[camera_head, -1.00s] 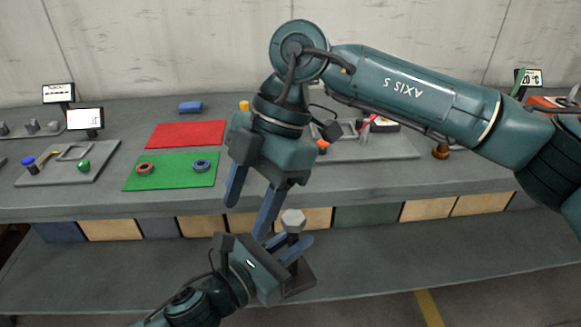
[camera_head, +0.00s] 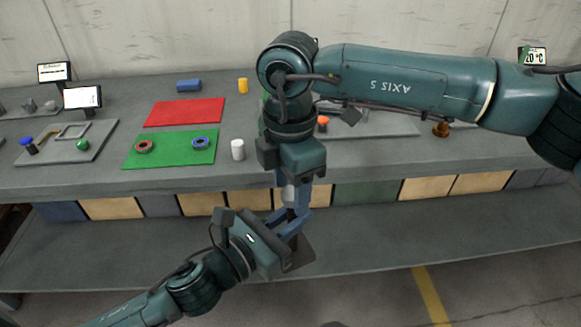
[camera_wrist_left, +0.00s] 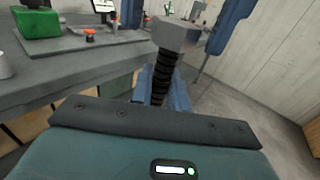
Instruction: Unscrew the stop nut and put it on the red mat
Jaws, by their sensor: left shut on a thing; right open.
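The stop nut is a grey hex piece (camera_head: 288,194) on top of a dark threaded rod (camera_wrist_left: 163,78), seen clearly in the left wrist view (camera_wrist_left: 177,32). My left gripper (camera_head: 290,222) is shut on the rod below the nut, in front of the bench. One right finger (camera_wrist_left: 232,24) shows at right in the wrist view. The red mat (camera_head: 185,112) lies bare on the bench at left.
A green mat (camera_head: 170,158) with a red ring (camera_head: 144,147) and a blue ring (camera_head: 200,143) lies before the red mat. A grey tray (camera_head: 60,157) is at left.

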